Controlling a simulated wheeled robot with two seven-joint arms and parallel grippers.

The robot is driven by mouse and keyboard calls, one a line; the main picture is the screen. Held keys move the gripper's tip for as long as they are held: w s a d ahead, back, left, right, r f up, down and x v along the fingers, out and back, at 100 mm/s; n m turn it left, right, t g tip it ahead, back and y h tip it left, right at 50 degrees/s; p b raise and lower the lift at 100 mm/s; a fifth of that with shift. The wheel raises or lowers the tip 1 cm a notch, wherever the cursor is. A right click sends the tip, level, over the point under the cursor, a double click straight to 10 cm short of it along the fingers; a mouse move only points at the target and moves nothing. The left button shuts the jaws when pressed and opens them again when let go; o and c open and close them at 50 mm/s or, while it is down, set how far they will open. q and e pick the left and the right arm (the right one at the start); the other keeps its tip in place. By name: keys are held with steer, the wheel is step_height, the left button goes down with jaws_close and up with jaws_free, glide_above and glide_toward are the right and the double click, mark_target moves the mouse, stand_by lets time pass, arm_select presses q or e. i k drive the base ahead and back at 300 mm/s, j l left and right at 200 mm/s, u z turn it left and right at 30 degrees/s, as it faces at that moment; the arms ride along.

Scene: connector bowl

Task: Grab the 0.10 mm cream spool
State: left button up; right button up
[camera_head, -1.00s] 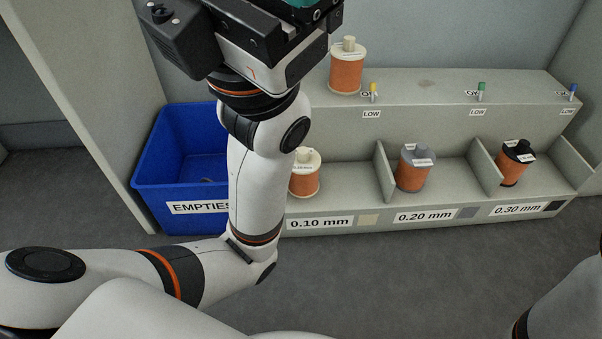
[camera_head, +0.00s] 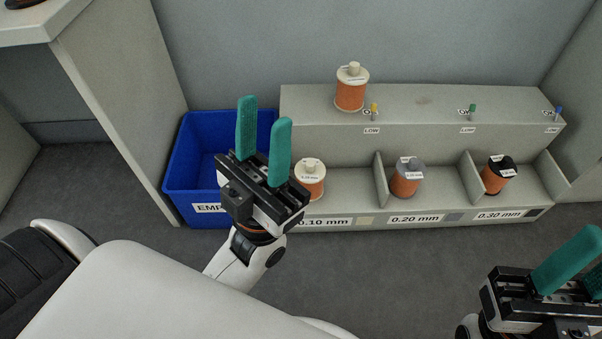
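A cream-topped spool wound with copper-orange wire (camera_head: 310,182) sits in the compartment labelled 0.10 mm. A similar cream spool (camera_head: 351,90) stands upright on the upper shelf above it. My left gripper (camera_head: 263,128), with teal fingers, is open and empty. In the picture it is just left of the lower cream spool and covers part of the blue bin and the spool's left edge. My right gripper (camera_head: 583,275) is at the lower right, its teal fingers apart and partly cut off by the frame edge; nothing shows between them.
A blue bin (camera_head: 193,190) labelled EMPTIES stands left of the grey rack (camera_head: 430,226). A grey-topped spool (camera_head: 407,179) is in the 0.20 mm bay and a black-topped one (camera_head: 498,176) in the 0.30 mm bay. Dividers separate the bays. Yellow, green and blue switches stand on the upper shelf.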

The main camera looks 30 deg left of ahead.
mark_target(310, 172)
steer(key=i+l+u, duration=0.1)
steer(key=u, duration=0.25)
steer(key=l+u, duration=0.15)
steer(key=u, duration=0.25)
steer(key=i+l+u, duration=0.1)
steer(key=u, duration=0.25)
steer(key=i+l+u, duration=0.25)
steer(key=l, duration=0.7)
steer(key=k+l+u, duration=0.2)
steer(key=l, duration=0.7)
steer(key=i, duration=0.15)
